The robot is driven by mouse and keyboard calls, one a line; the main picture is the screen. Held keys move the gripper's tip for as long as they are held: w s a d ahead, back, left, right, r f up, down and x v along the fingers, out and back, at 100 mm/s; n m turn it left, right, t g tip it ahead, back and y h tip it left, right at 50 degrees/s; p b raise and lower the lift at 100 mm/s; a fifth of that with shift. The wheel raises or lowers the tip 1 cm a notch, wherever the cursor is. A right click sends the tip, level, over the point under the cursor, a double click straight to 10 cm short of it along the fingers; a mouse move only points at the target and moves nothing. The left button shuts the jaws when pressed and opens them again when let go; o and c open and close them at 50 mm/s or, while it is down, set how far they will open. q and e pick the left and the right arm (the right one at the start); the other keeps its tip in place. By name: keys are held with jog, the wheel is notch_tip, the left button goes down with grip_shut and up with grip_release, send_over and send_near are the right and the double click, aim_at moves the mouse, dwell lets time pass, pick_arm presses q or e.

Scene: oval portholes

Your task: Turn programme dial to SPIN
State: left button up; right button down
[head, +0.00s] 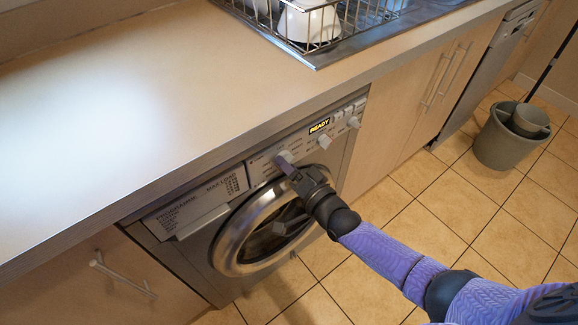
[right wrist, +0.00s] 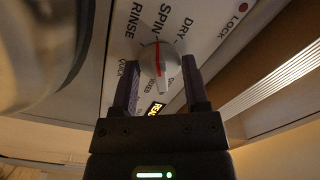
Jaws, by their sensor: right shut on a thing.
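The washing machine (head: 268,165) stands under the counter, its round door shut. Its programme dial (head: 284,156) is at the left of the control strip, partly hidden by my right gripper. In the right wrist view the grey dial (right wrist: 157,60) carries a red line running roughly up and down. The line's upper end lies towards SPIN (right wrist: 163,22), between RINSE and DRY; I cannot tell which end is the pointer. My right gripper (head: 288,166) is shut on the dial, one purple finger on each side of it. My left gripper is in neither view.
A lit READY display (head: 319,126) and two more knobs sit right of the dial. The counter (head: 130,110) edge overhangs the panel closely. A dish rack (head: 330,25) stands on it. A grey bucket (head: 497,145) is at the far right; the floor in front is clear.

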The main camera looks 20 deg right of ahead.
jog(key=shift+c, duration=1.1)
grip_release()
jog(key=shift+o, duration=0.6)
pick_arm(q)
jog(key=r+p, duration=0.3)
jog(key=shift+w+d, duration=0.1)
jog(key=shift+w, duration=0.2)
pick_arm(e)
jog(key=v, duration=1)
